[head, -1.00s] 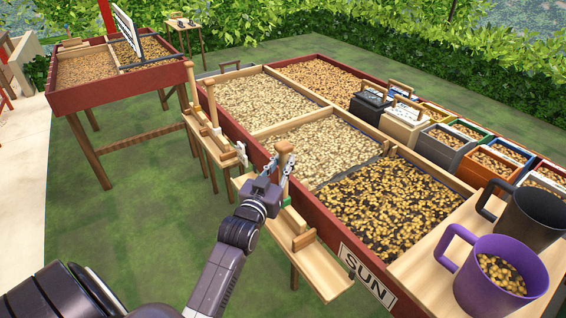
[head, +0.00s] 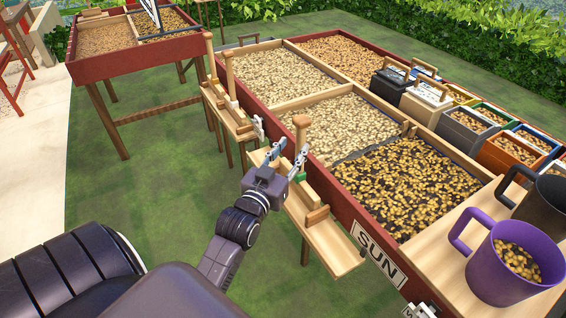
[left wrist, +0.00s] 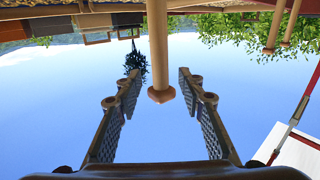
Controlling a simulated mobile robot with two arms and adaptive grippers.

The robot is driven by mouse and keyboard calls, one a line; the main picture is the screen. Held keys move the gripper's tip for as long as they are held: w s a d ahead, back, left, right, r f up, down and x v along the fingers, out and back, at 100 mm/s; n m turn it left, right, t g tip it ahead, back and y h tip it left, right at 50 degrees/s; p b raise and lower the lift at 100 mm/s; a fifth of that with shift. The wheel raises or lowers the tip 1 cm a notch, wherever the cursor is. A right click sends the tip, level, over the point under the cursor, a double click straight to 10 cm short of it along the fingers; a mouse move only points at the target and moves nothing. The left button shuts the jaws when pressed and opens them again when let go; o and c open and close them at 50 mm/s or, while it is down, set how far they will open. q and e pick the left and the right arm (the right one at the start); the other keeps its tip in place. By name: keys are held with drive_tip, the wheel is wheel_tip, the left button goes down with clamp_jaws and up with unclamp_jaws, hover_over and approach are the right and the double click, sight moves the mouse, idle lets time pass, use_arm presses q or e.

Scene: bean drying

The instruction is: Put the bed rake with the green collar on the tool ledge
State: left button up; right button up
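The bed rake with the green collar (head: 301,137) stands upright at the near wooden ledge (head: 334,247) on the red bed's side. Its round-topped wooden handle rises above the gripper, and the green collar shows low on it; its lower end is partly hidden. My left gripper (head: 288,153) is beside the handle, fingers apart. In the left wrist view the handle (left wrist: 158,45) comes down between the two open fingers (left wrist: 158,92), touching neither visibly. Part of what looks like my right gripper (head: 419,310) shows at the bottom edge; its state is unclear.
A farther ledge (head: 237,127) holds two more upright wooden-handled tools (head: 230,75). The bean bed (head: 335,205) with a SUN sign (head: 378,253) lies right of my gripper. A purple mug (head: 500,262) and black mug stand at right. Open grass is at left.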

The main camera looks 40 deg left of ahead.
use_arm(q)
drive_tip(key=v, duration=0.5)
drive_tip(key=shift+s+d+b, duration=0.1)
drive_tip(key=shift+s+b, duration=0.2)
drive_tip(key=shift+s, duration=0.1)
